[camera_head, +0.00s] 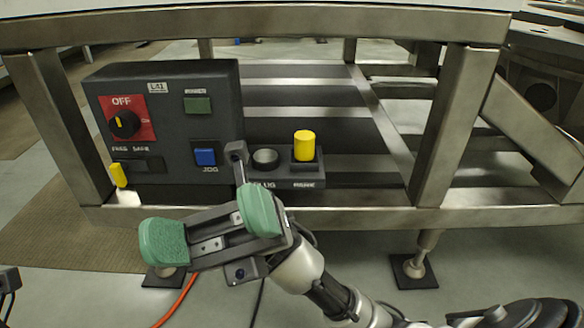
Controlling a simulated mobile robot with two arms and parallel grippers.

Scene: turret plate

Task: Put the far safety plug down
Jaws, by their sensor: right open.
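A yellow safety plug (304,146) stands upright at the right end of a low dark socket block (315,170). To its left on the same block is a round black socket or cap (265,159), with a label ending in "LUG" below it. My right gripper (212,227) is open and empty, its two green pads wide apart. It appears in front of the control box, left of and lower in the picture than the yellow plug, and apart from it. The gripper covers part of the block's left end. My left gripper's fingers are not in the picture.
The dark control box (220,80) has a red OFF switch (124,121), a green button, a blue JOG button (205,157) and a yellow piece (118,175) at its lower left. A metal frame (440,140) surrounds it. An orange cable (176,300) lies on the floor.

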